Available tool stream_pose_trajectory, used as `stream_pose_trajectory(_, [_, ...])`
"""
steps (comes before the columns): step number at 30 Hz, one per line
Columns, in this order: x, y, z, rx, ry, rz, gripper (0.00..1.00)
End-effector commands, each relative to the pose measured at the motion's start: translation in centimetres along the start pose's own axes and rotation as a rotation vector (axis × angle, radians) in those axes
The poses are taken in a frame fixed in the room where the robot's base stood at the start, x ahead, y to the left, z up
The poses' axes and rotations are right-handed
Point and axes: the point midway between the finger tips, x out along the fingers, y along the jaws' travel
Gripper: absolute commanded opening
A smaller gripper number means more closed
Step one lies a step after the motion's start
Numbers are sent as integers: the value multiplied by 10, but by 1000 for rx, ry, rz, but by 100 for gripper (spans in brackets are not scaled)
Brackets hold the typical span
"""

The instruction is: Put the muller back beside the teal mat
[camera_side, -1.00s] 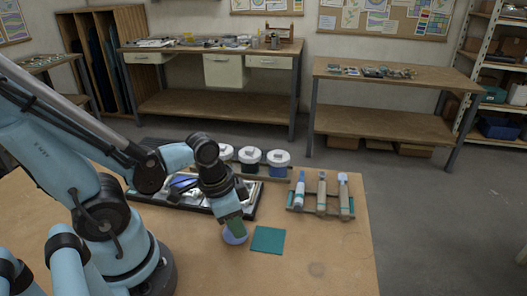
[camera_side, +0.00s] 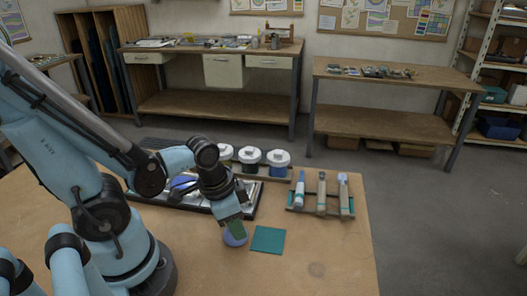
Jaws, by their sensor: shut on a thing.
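The teal mat (camera_side: 268,240) lies flat on the wooden table. The muller (camera_side: 235,238) is a bluish, glassy round piece just left of the mat, seen below my gripper. My gripper (camera_side: 235,226) points down with its jaws shut on the muller's upper part. The jaws hide that upper part. The muller is at or very near the table top; I cannot tell whether its base touches. A narrow strip of table shows between muller and mat.
A dark-framed tray (camera_side: 256,201) with glass pieces lies behind my gripper. Several white-lidded jars (camera_side: 278,158) stand in a row behind it. A rack (camera_side: 319,210) with brushes or tools is at right.

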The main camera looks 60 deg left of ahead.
Motion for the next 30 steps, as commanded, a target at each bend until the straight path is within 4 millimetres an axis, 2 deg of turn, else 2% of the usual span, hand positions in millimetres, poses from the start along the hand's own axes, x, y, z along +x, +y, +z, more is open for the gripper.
stream_pose_trajectory(23, [6,0,1,0,0,0,0])
stream_pose_trajectory(24, [6,0,1,0,0,0,34])
stream_pose_trajectory(29, [6,0,1,0,0,0,59])
stream_pose_trajectory(30, [6,0,1,0,0,0,60])
